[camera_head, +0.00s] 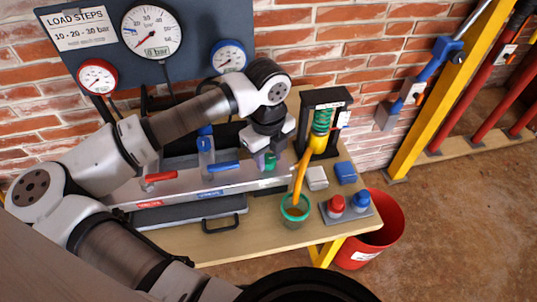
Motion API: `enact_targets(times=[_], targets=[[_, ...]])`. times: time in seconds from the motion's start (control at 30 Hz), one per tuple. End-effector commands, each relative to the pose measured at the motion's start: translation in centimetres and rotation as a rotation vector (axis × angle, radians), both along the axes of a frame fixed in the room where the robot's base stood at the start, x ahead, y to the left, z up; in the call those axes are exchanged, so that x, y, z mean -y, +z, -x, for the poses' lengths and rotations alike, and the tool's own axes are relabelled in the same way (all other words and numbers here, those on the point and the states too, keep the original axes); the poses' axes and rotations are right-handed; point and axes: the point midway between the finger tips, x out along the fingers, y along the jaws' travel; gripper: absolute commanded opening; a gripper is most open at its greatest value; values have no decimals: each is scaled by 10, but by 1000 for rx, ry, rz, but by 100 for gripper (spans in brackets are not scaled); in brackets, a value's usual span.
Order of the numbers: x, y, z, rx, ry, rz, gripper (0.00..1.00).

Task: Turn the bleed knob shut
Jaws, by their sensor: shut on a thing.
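The bleed knob (270,162), a small green knob, stands on the grey manifold bar near its right end on the workbench. My gripper (267,158) reaches down from above with its fingers around the knob and is shut on it. The fingers hide part of the knob, so how far it is turned cannot be seen. The manifold (200,184) also carries a red lever (160,177) and a blue lever (224,166) to the left of the knob, with coloured labels below them.
Red and blue caps (348,203) sit at the bench's right. A red bucket (378,230) stands on the floor. Gauges (151,32) hang behind.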

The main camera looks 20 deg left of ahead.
Motion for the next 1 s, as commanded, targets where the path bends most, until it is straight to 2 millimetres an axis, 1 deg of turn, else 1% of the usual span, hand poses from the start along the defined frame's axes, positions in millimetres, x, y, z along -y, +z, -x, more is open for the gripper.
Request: enact_targets(times=[0.17, 0.37, 1.0], targets=[[0, -3, -1, 3, -40, 0, 9], [-1, -6, -1, 3, -156, -3, 9], [0, -5, -1, 3, -750, 0, 9]])
